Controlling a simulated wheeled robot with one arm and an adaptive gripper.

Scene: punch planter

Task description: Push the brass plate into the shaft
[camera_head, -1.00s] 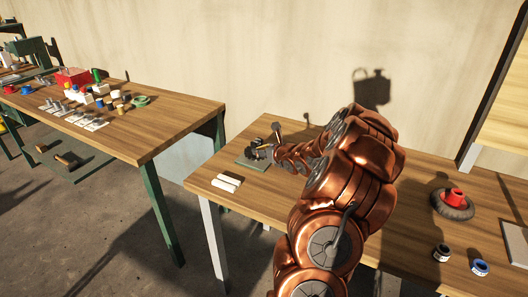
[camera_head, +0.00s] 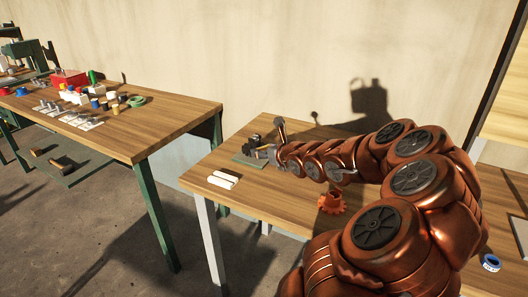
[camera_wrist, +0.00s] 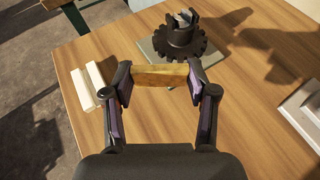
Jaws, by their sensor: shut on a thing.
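The brass plate (camera_wrist: 160,75) is a flat, gold-coloured bar held crosswise between the two fingertips of my gripper (camera_wrist: 161,82) in the wrist view. My gripper is shut on its two ends. Just beyond the plate stands a black toothed part with an upright hub (camera_wrist: 180,38), which I take for the shaft; its top is notched, with something grey in it. In this view the plate lies in front of the hub; I cannot tell whether they touch. In the head view my gripper (camera_head: 270,152) is beside the black part (camera_head: 253,140), and the plate is very small.
The black part stands on a grey-green base (camera_wrist: 153,49). Two white bars (camera_wrist: 86,86) lie to its left near the table edge. An orange toothed part (camera_head: 332,203) and a blue-and-white ring (camera_head: 490,262) are on the table (camera_head: 235,200). A second table (camera_head: 160,125) stands left.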

